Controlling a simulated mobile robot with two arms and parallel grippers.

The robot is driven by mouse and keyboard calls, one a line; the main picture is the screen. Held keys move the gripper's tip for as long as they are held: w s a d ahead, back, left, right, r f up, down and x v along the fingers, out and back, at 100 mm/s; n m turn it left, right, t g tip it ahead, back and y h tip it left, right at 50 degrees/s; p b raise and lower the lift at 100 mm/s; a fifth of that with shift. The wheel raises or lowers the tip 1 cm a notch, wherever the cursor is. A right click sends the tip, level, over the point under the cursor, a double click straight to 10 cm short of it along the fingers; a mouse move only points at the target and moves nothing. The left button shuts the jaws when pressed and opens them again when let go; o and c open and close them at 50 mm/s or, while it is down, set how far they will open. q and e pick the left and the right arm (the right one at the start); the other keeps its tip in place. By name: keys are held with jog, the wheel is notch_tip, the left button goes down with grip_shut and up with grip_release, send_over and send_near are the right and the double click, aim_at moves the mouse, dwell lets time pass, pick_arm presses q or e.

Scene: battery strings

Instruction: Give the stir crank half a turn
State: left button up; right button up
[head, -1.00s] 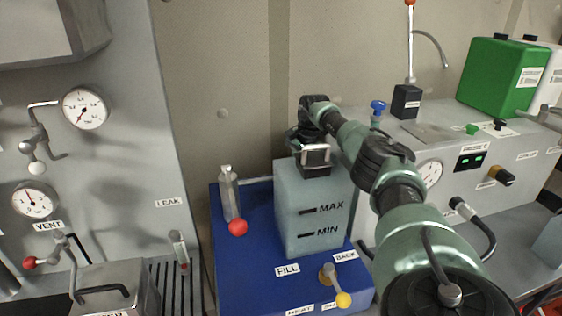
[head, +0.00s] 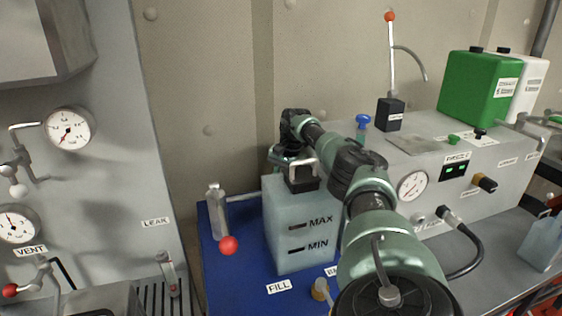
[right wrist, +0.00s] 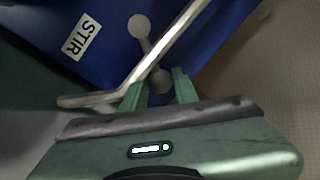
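The stir crank (right wrist: 145,46) shows in the right wrist view as a short grey arm with a round end at top, beside the STIR label (right wrist: 81,36) on a blue face. My right gripper (right wrist: 160,85) has its green fingers on either side of the crank's lower knob, which fills the narrow gap. In the head view my right arm reaches past the pale tank (head: 292,255); its fingers and the crank are hidden there. My left gripper is not in view.
A bare metal bar (right wrist: 130,88) crosses close in front of the fingers in the right wrist view. In the head view, the blue base (head: 212,280) carries a red-knobbed lever (head: 228,245). A grey console (head: 435,150) stands right, a gauge panel (head: 110,190) left.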

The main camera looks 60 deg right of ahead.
jog(key=o, duration=0.4)
jog(key=shift+w+a, duration=0.2)
jog(key=shift+c, duration=0.2)
jog(key=shift+s+d+r, duration=0.1)
jog(key=r, duration=0.2)
jog(key=s+r, duration=0.1)
jog(key=r, duration=0.4)
jog(key=shift+s+r+b, duration=0.15)
jog(key=shift+r+b, duration=0.05)
jog(key=shift+b, duration=0.1)
